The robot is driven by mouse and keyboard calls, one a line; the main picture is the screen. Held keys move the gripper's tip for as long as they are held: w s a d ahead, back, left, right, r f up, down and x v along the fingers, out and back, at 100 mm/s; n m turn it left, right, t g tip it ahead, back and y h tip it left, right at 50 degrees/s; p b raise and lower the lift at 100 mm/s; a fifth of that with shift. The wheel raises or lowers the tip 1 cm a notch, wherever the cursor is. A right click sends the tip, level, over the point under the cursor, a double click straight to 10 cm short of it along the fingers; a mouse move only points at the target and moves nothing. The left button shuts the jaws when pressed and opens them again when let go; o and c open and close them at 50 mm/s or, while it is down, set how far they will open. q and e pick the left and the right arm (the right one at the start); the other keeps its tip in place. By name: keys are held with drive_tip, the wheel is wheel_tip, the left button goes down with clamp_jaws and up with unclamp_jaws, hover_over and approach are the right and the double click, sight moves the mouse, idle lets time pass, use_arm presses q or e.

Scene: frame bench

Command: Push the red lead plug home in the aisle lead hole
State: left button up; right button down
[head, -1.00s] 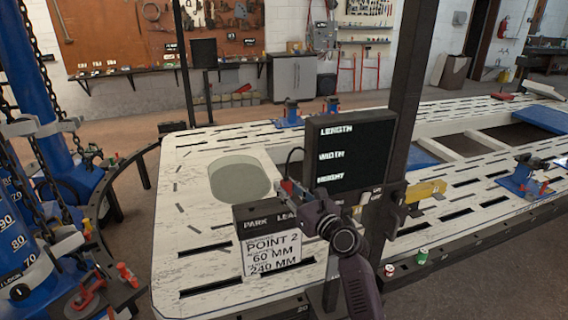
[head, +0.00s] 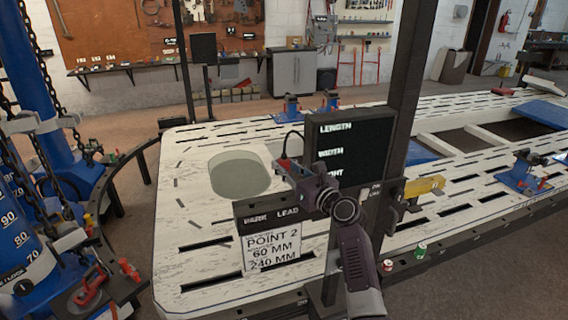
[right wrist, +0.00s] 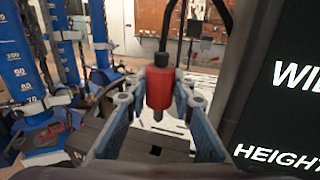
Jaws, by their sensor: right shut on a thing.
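My right gripper (head: 284,168) is in front of the lower left of the display, above the black box (head: 243,213) labelled PARK and LEAD. In the right wrist view its blue-sided fingers (right wrist: 160,100) are shut on the red lead plug (right wrist: 160,88). The plug is upright, with a black cable leaving its top and a short tip pointing down. A small dark square opening (right wrist: 155,150) shows in the box top below the plug, and the plug appears apart from it. I cannot tell whether this is the aisle lead hole. My left gripper is not in view.
The display (head: 355,150) with LENGTH and WIDTH stands close beside my right gripper, by a dark post (head: 402,90). A POINT 2 card (head: 272,248) hangs on the box front. The slotted white bench (head: 190,215) spreads behind. Blue columns (head: 55,130) stand at left.

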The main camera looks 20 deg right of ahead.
sight(284, 181)
drive_tip(key=shift+f+b, duration=1.35)
drive_tip(key=shift+f, duration=1.2)
drive_tip(key=shift+p, duration=0.85)
drive_tip(key=shift+f+b, duration=1.5)
drive_tip(key=shift+f, duration=0.6)
drive_tip(key=c, duration=1.6)
unclamp_jaws()
drive_tip(key=shift+r, duration=0.1)
drive_tip(key=v, duration=1.2)
